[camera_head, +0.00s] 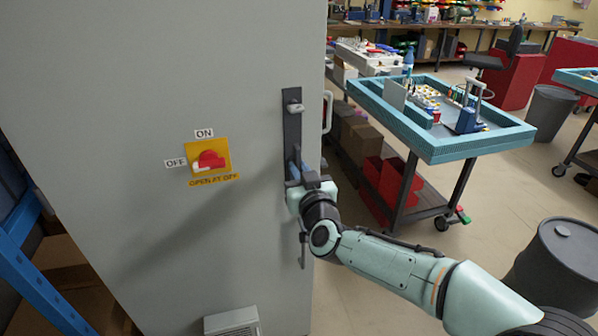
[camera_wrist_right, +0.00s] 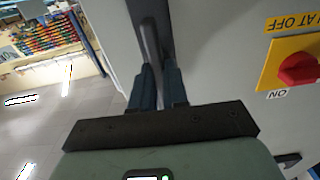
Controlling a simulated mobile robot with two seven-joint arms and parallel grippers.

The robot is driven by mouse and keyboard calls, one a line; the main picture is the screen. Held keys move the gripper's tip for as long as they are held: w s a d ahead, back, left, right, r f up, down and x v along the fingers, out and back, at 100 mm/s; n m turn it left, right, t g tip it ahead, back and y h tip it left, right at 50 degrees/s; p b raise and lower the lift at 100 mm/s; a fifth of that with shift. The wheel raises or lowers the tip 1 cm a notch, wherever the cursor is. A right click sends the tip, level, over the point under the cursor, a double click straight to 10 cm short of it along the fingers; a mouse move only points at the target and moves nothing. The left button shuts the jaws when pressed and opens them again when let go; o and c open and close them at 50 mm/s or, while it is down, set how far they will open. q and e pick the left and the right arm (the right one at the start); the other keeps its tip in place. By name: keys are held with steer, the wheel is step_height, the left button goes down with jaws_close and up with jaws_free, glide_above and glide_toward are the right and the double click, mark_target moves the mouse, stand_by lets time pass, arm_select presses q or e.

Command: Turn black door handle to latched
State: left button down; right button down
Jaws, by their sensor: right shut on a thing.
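The black door handle (camera_wrist_right: 149,45) is a dark bar on the grey cabinet door, set on a long dark vertical plate (camera_head: 292,130) near the door's right edge. My right gripper (camera_head: 299,172) is at the lower part of this plate. In the right wrist view its two blue fingers (camera_wrist_right: 158,85) sit on either side of the handle bar, shut on it. In the head view the gripper and wrist hide most of the handle, so its exact angle is hard to tell. My left gripper is not in view.
A red rotary switch (camera_head: 209,161) on a yellow plate, with ON and OFF labels, is left of the handle. A teal-topped cart (camera_head: 440,150) stands right of the cabinet. A black drum (camera_head: 560,262) stands at the lower right. Open floor lies between them.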

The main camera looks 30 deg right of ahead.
steer(key=c, duration=1.1)
jaws_free()
steer(key=shift+c, duration=0.2)
steer(key=v, duration=1.3)
steer(key=shift+s, duration=0.25)
steer(key=shift+w+f, duration=0.1)
